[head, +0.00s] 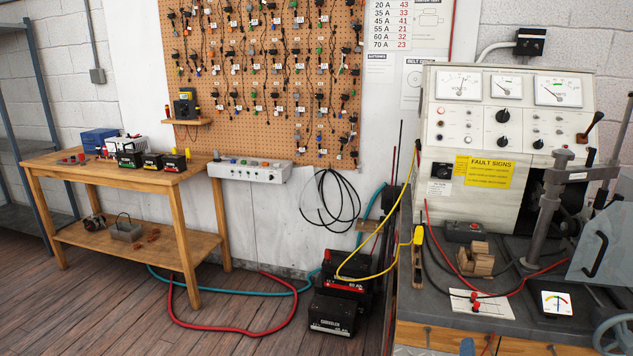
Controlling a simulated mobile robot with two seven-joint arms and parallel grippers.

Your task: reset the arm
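Neither of my grippers can be made out in the head view, and no arm of mine is clearly visible. The task names no object beyond the arm itself. A small pale shape at the bottom edge, in front of the test bench, is cut off, and I cannot tell what it is.
A test bench (437,247) with a white meter panel (463,120) stands at right. Black batteries (333,316) stand on the floor beside it. A wooden table (58,164) is at left, below a pegboard (262,138). Red and teal hoses cross the floor; the front-left floor (90,310) is clear.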

